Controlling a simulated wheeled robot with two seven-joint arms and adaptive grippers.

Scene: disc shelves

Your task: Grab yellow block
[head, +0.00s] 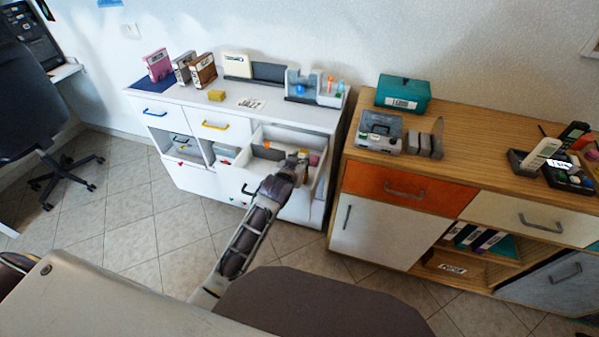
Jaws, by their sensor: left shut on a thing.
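A small pinkish thing (314,159) shows just right of the fingers. My right gripper is not in view.
The white cabinet (200,124) carries upright boxes, a dark panel and a grey holder. The wooden cabinet (470,140) at the right carries a teal box (403,94) and a clear-lidded case (380,131). An office chair (30,105) stands at the left. Tiled floor is free between.

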